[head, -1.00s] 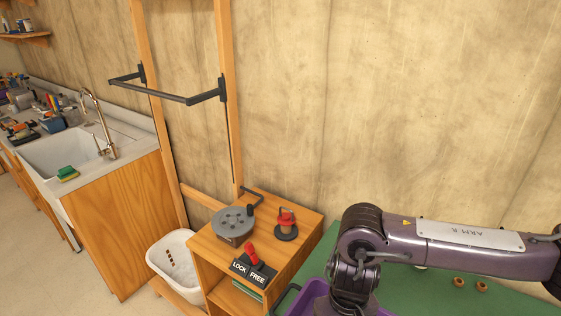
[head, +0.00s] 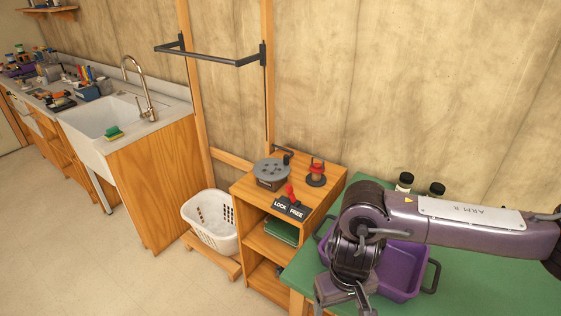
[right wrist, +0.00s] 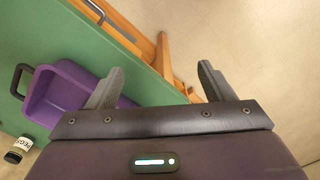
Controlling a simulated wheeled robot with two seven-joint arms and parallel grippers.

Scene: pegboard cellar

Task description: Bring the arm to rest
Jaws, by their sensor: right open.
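My right arm (head: 460,225) reaches in from the right in the head view, bent at a dark joint, with its lower part hanging down in front of the purple bin. My right gripper is low at the bottom edge there and only partly shown. In the right wrist view the right gripper (right wrist: 160,72) has its two grey fingers wide apart with nothing between them. It points down over the edge of the green table and the floor, with the purple bin (right wrist: 43,95) beside the left finger. My left gripper is in neither view.
A green-topped table (head: 480,285) holds the purple bin (head: 402,275) and two dark-capped jars (head: 404,182). A wooden cabinet (head: 262,225) with a red lever (head: 291,197) and other fixtures stands left of it. A white basket (head: 212,222) sits beside it. Floor at left is clear.

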